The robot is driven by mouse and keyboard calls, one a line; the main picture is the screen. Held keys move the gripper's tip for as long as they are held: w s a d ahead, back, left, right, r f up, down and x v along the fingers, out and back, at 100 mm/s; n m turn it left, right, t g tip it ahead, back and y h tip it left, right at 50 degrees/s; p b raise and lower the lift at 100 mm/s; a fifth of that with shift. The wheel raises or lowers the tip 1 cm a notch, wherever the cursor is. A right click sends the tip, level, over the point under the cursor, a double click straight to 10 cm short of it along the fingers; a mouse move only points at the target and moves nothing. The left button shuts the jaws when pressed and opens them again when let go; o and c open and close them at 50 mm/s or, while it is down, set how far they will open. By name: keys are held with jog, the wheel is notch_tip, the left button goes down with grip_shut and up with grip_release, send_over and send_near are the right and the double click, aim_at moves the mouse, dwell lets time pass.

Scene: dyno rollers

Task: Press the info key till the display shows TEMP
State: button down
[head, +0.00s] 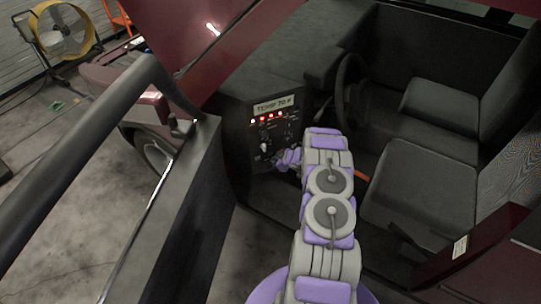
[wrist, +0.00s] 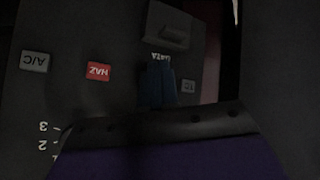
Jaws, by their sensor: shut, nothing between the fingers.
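The display (head: 274,104) on the dark centre panel reads what looks like "TEMP 70 F" in the head view. Below it is a row of small lit keys, red and yellowish. My gripper (head: 283,160) is low in front of the panel in the head view, its tips too small to make out. In the wrist view my shut, empty dark blue fingers (wrist: 157,86) point at the panel, just at a small white label (wrist: 161,57) that is partly hidden and hard to read. I cannot tell whether the fingertips touch a key. No key reading "INFO" is legible.
The steering wheel (head: 347,88) and seats (head: 420,185) are right of the panel. The open door (head: 182,215) is at left.

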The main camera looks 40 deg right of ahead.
jog(key=s, duration=0.2)
jog(key=s+a+p, duration=0.1)
jog(key=s, duration=0.1)
jog(key=shift+s, duration=0.35)
dwell(0.8)
